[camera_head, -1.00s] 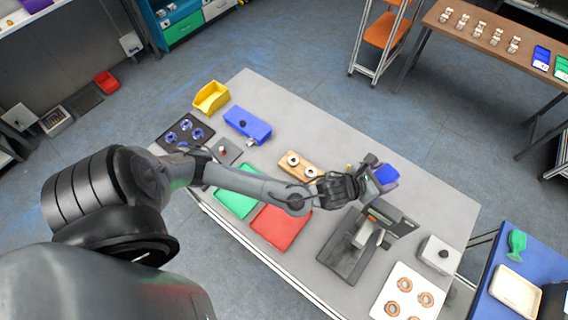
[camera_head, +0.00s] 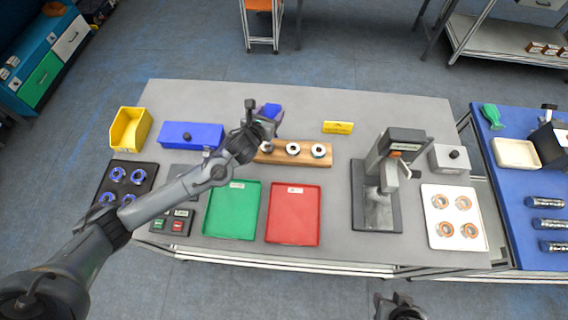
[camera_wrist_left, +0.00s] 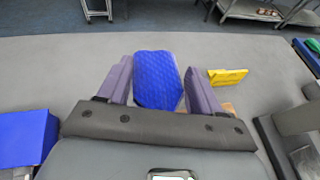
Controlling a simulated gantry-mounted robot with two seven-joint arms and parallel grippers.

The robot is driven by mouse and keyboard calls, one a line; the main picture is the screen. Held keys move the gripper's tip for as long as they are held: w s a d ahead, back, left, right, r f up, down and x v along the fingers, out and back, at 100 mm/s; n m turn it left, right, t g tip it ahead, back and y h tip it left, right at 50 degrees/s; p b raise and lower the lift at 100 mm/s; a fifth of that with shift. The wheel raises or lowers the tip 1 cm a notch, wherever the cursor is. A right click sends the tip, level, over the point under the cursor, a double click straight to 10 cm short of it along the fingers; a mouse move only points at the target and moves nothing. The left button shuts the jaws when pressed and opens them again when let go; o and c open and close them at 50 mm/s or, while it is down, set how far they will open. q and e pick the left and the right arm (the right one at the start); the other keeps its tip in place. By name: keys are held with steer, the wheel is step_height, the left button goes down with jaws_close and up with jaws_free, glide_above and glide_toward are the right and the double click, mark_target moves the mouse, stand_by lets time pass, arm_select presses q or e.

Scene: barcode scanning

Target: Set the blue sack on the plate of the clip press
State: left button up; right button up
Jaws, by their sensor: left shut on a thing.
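The blue sack (camera_head: 271,110) is between the fingers of my left gripper (camera_head: 264,120), which is shut on it. In the left wrist view the sack (camera_wrist_left: 157,80) shows its quilted face between two purple fingers. It is held up over the back of the table, near the left end of the wooden block. The clip press (camera_head: 392,155) stands to the right on the table, apart from the sack. Its dark plate (camera_head: 372,212) is bare. My right gripper (camera_head: 400,308) shows only in part at the bottom edge, and its jaws are unclear.
A wooden block with rings (camera_head: 264,158), a yellow sign (camera_head: 338,127), a green tray (camera_head: 232,210) and a red tray (camera_head: 293,213) lie left of the press. A grey box (camera_head: 448,159) and a white ring board (camera_head: 453,217) lie right. A green sack (camera_head: 492,116) lies on the blue table.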

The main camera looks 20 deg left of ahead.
mark_target(268, 115)
arm_select(q)
steer(key=w+f+b, duration=0.1)
steer(key=a+f+b, duration=0.1)
steer(key=f, duration=0.1)
steer(key=shift+w+a, duration=0.1)
steer(key=shift+w, duration=0.3)
steer(key=shift+w+a+f+b, duration=0.1)
steer(key=shift+a+f+b, duration=0.1)
steer(key=shift+b, duration=0.2)
steer(key=s+a+f, duration=0.2)
steer(key=s+a+f+p, duration=0.1)
steer(key=s+a+f, duration=0.1)
steer(key=s+a, duration=0.1)
steer(key=s+a+f+p, duration=0.1)
steer(key=s+a+f, duration=0.1)
steer(key=s+a, duration=0.1)
steer(key=shift+s+f, duration=0.15)
steer(key=shift+f, duration=2.2)
jaws_close()
steer(key=shift+f, duration=0.1)
arm_select(e)
steer(key=shift+f, duration=0.95)
arm_select(q)
steer(key=shift+f, duration=0.15)
arm_select(e)
steer(key=shift+a+f, duration=0.1)
arm_select(q)
steer(key=o, duration=1.4)
jaws_free()
